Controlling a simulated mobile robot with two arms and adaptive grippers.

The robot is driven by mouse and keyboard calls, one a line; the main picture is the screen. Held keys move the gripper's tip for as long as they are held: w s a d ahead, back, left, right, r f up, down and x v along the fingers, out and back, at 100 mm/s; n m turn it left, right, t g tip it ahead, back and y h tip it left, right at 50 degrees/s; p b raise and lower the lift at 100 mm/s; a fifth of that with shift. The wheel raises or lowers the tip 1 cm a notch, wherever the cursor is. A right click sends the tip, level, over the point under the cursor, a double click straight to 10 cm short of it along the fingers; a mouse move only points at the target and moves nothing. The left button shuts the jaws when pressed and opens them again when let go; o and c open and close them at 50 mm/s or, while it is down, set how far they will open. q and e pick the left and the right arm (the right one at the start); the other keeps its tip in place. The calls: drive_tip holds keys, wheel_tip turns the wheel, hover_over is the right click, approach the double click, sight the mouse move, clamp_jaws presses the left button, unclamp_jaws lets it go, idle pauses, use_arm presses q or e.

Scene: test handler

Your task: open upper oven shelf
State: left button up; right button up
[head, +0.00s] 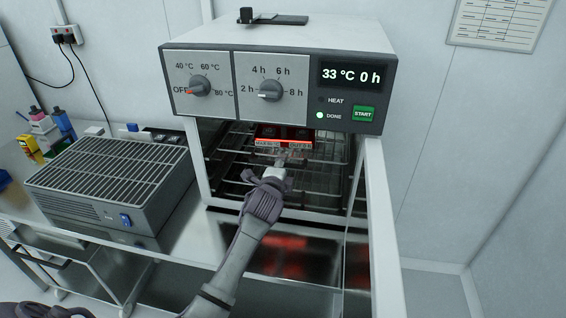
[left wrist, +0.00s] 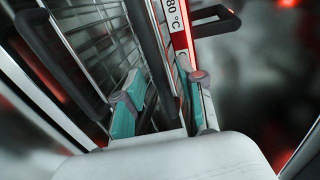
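The oven (head: 300,38) has its glass door (head: 381,225) swung open at the right. My left gripper (head: 290,162) reaches into the oven opening at the shelf's front edge, just below the label. In the left wrist view its two teal-padded fingers (left wrist: 161,98) stand apart, with a metal bar running between them; contact cannot be told. The red label reading 80 °C (left wrist: 180,28) lies just beyond. My right gripper is not in view.
A lower rack (head: 232,186) sits beneath the upper shelf. The open door limits room to the right.

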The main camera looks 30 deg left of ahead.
use_arm(q)
drive_tip(key=shift+w+a+f, duration=0.15)
drive_tip(key=shift+w, duration=0.5)
clamp_jaws()
